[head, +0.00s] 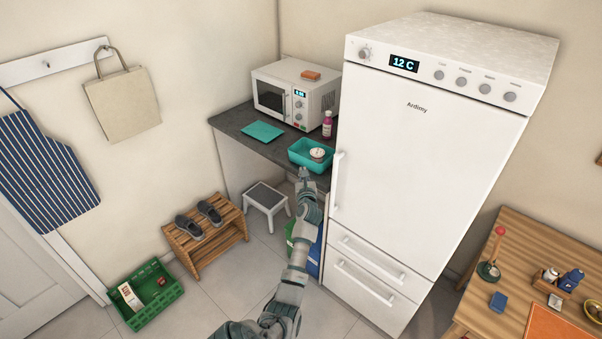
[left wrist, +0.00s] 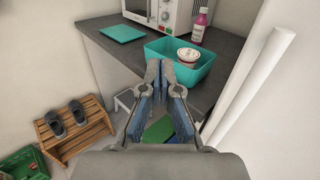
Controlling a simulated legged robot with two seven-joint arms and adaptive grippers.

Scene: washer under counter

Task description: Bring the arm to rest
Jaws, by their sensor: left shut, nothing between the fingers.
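My left arm reaches up from the bottom of the head view, and its gripper (head: 304,176) is in front of the counter's edge, just short of the teal tray. In the left wrist view the left gripper (left wrist: 160,66) has its fingertips close together, with nothing held. It looks shut and empty. The teal tray (head: 301,160) stands on the dark counter (head: 232,122) with a white tub (head: 318,154) in it. My right gripper is not in either view.
A fridge (head: 425,150) stands close to the right of my arm; its upright handle (left wrist: 245,85) is near the gripper. A microwave (head: 297,92) and a pink bottle (head: 327,124) stand on the counter. A step stool (head: 266,198) and a shoe rack (head: 206,235) are at left.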

